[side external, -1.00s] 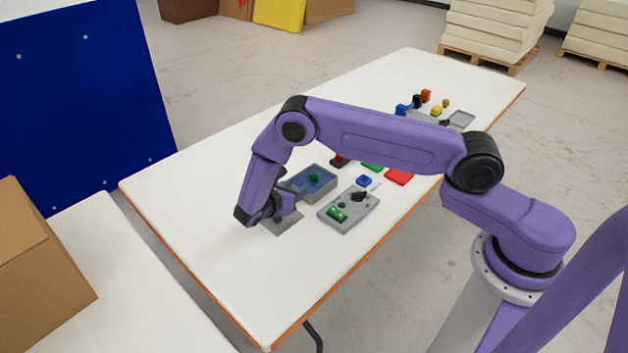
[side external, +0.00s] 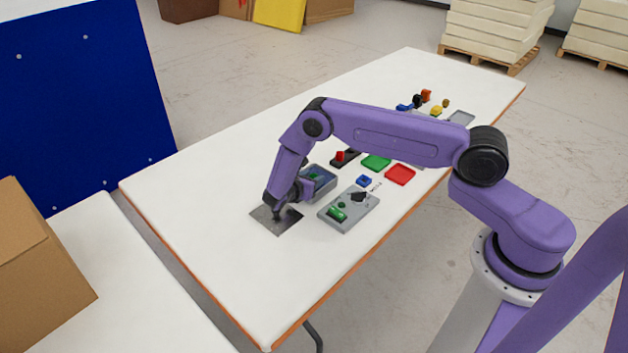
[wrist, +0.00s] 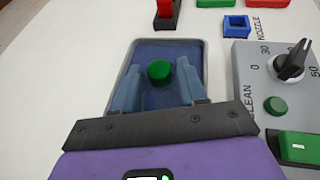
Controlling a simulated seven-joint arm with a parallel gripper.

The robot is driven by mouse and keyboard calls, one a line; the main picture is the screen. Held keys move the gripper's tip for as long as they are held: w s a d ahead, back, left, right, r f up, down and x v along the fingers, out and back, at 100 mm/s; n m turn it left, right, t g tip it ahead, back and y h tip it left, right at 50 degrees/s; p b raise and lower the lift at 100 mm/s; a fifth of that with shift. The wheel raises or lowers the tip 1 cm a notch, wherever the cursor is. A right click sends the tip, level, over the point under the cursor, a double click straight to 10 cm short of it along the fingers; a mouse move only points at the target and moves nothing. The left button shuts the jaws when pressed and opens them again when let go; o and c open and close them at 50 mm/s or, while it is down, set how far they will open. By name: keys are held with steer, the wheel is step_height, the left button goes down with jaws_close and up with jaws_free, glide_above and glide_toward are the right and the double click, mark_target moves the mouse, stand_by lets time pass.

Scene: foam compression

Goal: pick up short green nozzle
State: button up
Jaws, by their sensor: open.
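The short green nozzle (wrist: 159,72) is a round green piece in a grey tray with a blue inner floor (wrist: 201,50). In the side view the tray (side external: 330,184) stands on the white table, and the nozzle (side external: 314,177) is partly hidden by my arm. My gripper (wrist: 158,80) is open, its two blue-grey fingers over the tray. In the wrist view the nozzle shows between the fingertips, with gaps on both sides. I cannot tell the height of the fingertips above it.
A grey control box (side external: 352,211) with a black knob and a green switch stands close to the right of the tray. A blue square holder (wrist: 235,27), a red piece on a black base (side external: 341,157), and green (side external: 376,162) and red (side external: 400,174) trays lie beyond. A flat grey plate (side external: 265,222) lies nearer.

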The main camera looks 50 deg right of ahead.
jaws_close()
